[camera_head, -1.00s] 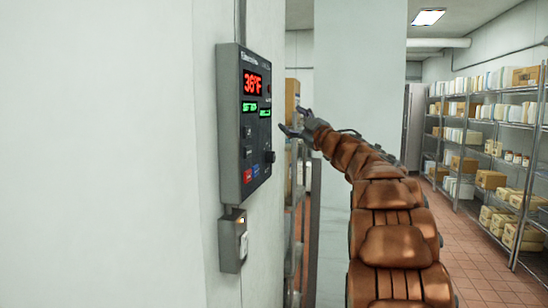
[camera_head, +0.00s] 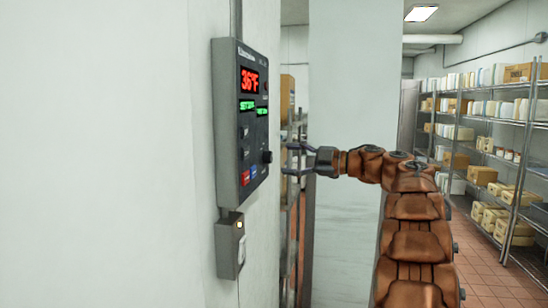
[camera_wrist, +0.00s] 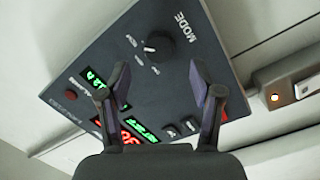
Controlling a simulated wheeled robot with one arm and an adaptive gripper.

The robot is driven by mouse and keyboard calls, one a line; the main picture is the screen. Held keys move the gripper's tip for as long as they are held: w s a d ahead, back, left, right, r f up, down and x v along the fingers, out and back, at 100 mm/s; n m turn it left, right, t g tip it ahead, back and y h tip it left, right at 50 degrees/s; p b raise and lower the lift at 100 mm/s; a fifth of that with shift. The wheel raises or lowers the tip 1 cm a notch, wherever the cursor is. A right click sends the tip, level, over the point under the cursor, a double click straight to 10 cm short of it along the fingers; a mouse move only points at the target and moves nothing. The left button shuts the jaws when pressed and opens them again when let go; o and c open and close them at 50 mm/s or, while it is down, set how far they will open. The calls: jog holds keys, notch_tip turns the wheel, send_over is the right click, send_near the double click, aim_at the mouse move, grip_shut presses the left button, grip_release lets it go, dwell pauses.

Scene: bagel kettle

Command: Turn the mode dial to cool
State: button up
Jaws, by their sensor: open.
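The mode dial (camera_head: 267,157) is a small black knob low on the grey wall control panel (camera_head: 228,130). In the wrist view the dial (camera_wrist: 158,46) sits under the word MODE, which appears tilted, with small marks beside it too small to read. My gripper (camera_head: 286,159) is open and empty, just right of the dial at about its height, fingers pointing at the panel. In the wrist view my gripper (camera_wrist: 157,72) has its fingers spread, with the dial beyond and between them. No contact shows.
The red 36°F display (camera_head: 250,81) and green readouts are on the panel. A small switch box (camera_head: 230,246) is below it and also shows in the wrist view (camera_wrist: 297,86). Metal shelves (camera_head: 500,150) stand far right. The floor before them is clear.

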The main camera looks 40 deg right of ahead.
aim_at(272, 158)
jog(key=x, duration=0.5)
jog(key=shift+p, duration=0.4)
jog(key=shift+c, duration=0.2)
jog(key=c, duration=1.1)
